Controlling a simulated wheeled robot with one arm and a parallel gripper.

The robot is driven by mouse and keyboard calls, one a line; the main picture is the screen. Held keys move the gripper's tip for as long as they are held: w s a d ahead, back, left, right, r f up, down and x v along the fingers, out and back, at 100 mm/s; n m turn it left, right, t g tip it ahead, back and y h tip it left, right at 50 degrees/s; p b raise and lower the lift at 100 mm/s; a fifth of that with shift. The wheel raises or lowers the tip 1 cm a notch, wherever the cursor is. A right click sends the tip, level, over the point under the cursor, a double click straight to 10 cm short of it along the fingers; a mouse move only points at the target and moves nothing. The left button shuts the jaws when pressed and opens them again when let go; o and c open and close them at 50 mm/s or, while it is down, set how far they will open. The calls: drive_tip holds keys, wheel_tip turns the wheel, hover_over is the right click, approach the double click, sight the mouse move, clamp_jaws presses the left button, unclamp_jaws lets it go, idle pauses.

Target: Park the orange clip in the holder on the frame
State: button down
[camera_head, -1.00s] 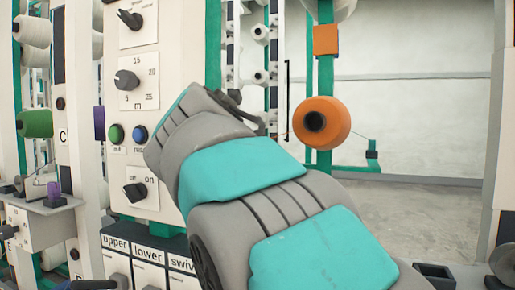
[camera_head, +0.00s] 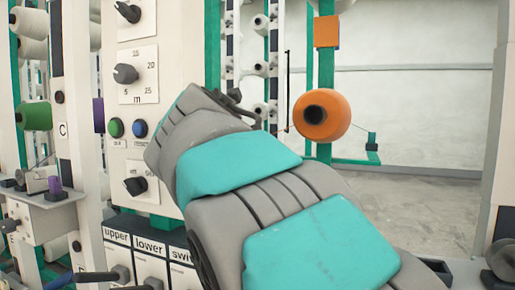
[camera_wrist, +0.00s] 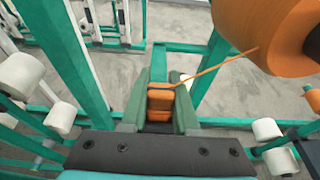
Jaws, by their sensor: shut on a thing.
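The orange clip (camera_wrist: 160,101) is a small orange block held between the two green fingers of my gripper (camera_wrist: 160,95) in the wrist view. An orange thread (camera_wrist: 215,66) runs from the clip up right to the large orange yarn cone (camera_wrist: 255,25). The cone also shows on a green post in the head view (camera_head: 320,115). In the head view my arm hides the gripper and the clip. An orange square plate (camera_head: 327,31) is on the green post above the cone. I cannot make out which part is the holder.
A white control panel (camera_head: 135,60) with knobs and buttons stands left of my arm. Labelled lever boxes (camera_head: 150,262) are below it. Green frame bars (camera_wrist: 75,55) and white cones (camera_wrist: 23,75) surround the gripper in the wrist view. Open grey floor (camera_head: 425,205) lies at right.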

drive_tip(key=shift+c, duration=1.7)
unclamp_jaws()
drive_tip(key=shift+s+a, duration=0.1)
drive_tip(key=v, duration=0.6)
drive_tip(key=shift+s, duration=0.35)
drive_tip(key=shift+a+r, duration=0.1)
